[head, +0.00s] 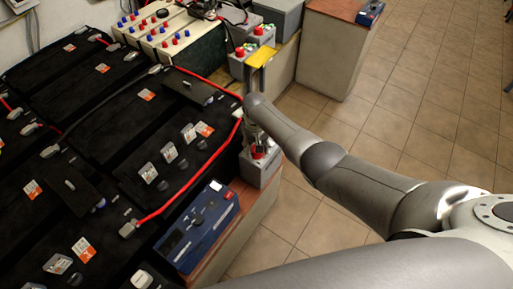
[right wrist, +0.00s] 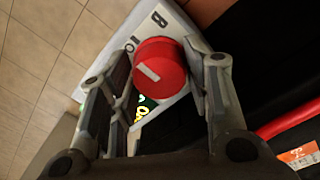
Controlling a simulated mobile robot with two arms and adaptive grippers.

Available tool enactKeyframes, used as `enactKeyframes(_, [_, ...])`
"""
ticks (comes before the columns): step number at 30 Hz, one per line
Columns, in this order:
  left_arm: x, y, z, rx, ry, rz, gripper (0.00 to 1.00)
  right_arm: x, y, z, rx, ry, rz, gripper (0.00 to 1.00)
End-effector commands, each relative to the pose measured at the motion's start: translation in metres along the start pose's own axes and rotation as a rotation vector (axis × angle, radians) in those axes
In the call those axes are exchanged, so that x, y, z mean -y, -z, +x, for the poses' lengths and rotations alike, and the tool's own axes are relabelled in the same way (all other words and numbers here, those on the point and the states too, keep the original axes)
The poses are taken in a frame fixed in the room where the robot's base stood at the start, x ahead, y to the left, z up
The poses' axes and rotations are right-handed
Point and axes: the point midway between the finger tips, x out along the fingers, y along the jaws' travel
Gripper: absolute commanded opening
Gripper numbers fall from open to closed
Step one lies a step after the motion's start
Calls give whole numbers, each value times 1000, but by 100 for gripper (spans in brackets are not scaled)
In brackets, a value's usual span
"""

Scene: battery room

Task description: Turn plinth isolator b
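Plinth isolator b is a grey box (head: 260,172) with a red knob, at the right end of the battery bench in the head view. In the right wrist view its red round knob (right wrist: 160,67) carries a white bar mark, and its pale plate (right wrist: 180,105) shows a "B" and I/O marks. My right gripper (right wrist: 158,72) is open, with one finger on each side of the knob. A narrow gap seems to show at the left finger; contact at the right finger is unclear. The right arm and gripper partly cover the box in the head view. My left gripper is not in view.
Black batteries with red cables (head: 190,200) fill the left. A blue instrument (head: 200,228) stands in front of the isolator. Other grey boxes with red knobs (head: 262,32) stand behind, near a yellow plate (head: 262,57). The tiled floor (head: 400,100) at right is clear.

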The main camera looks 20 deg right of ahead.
Motion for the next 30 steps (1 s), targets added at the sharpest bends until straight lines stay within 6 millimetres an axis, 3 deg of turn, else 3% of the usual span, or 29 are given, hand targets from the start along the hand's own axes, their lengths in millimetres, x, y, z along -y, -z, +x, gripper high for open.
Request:
enactKeyframes(3, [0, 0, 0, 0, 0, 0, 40, 0, 0, 0, 0, 0, 0, 63])
enactKeyframes(17, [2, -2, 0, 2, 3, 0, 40, 0, 0, -5, -1, 0, -2, 63])
enactKeyframes(23, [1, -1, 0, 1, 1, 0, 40, 0, 0, -26, -4, 1, -1, 63])
enactKeyframes(30, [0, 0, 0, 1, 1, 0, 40, 0, 1, -68, -4, 0, -2, 63])
